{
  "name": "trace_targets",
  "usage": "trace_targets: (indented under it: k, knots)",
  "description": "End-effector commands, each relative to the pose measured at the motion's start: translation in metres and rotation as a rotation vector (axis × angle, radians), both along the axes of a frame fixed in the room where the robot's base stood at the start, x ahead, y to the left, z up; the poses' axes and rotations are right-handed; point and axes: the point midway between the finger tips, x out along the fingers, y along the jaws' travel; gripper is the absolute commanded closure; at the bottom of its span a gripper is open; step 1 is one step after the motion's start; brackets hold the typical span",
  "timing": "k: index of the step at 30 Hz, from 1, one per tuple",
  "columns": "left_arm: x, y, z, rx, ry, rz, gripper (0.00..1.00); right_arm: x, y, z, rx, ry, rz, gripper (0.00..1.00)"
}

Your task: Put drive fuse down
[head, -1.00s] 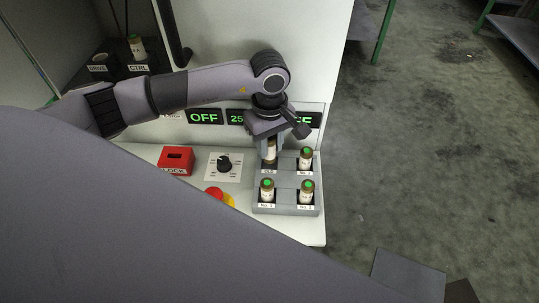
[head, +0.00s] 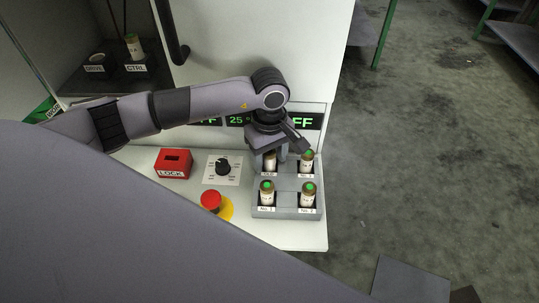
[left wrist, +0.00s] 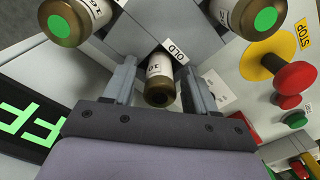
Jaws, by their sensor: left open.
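The drive fuse (head: 269,161) stands in the OLD slot at the back left of the grey fuse rack (head: 287,212). In the left wrist view the fuse (left wrist: 160,75) has a pale body and a dark end without a green dot. My left gripper (head: 270,160) is above this slot, pointing down. In the left wrist view my left gripper (left wrist: 158,88) is open, with one finger on each side of the fuse and gaps between. The fuse's lower end is hidden in the rack. My right gripper is not in view.
Green-topped fuses stand in the other slots, one right beside (head: 307,162) and two in front (head: 267,193). A red LOCK box (head: 173,163), a rotary knob (head: 223,167) and a red stop button (head: 211,201) are left of the rack. A CTRL fuse (head: 134,47) stands in the cabinet.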

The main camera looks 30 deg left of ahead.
Motion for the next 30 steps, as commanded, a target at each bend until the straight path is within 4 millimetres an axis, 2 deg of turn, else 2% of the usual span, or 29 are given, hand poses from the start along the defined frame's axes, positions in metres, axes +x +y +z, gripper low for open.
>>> trace_targets:
  k: [5,18,22,30]
  knots:
    - [0.000,0.000,0.007,0.000,0.000,0.000,0.44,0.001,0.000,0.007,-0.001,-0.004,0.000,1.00]
    - [0.000,0.000,0.073,0.001,-0.002,-0.001,0.44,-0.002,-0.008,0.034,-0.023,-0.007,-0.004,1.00]
    - [0.000,0.000,0.079,0.001,0.001,-0.001,0.44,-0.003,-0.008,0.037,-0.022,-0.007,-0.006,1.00]
    - [0.000,0.000,0.078,0.000,0.000,0.000,0.44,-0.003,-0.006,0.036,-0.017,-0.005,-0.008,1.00]
